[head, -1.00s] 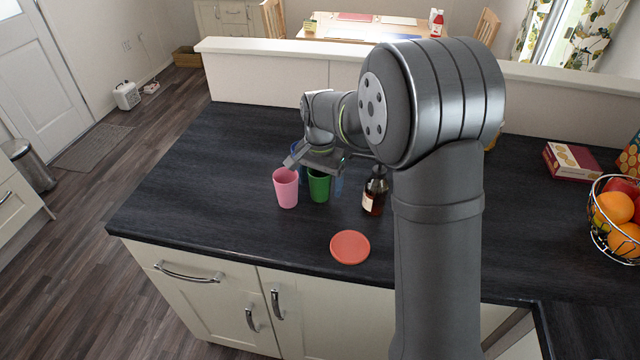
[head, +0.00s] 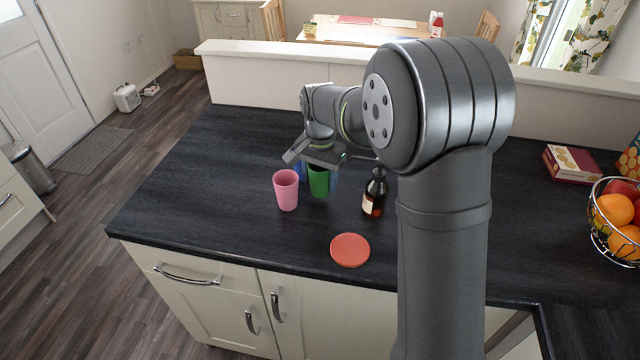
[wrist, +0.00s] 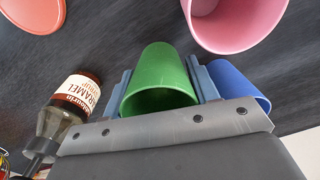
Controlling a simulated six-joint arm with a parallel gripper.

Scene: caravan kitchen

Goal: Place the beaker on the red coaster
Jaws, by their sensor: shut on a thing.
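My gripper (wrist: 161,88) is shut on a green beaker (wrist: 160,68), with one grey-blue finger on each side of it. In the head view the green beaker (head: 318,182) hangs under my gripper, upright or nearly so, seemingly just above the worktop. A pink beaker (head: 286,191) stands close to its left, and a blue beaker (wrist: 240,82) is close by, partly hidden behind a finger and my gripper's body. The red coaster (head: 350,249) lies flat and bare near the worktop's front edge; part of it shows in the wrist view (wrist: 30,10).
A brown caramel syrup bottle (head: 374,196) stands right of the green beaker, behind the coaster. A wire fruit basket (head: 617,238) and a red box (head: 572,162) are at the right. The dark worktop (head: 220,215) is clear at the left.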

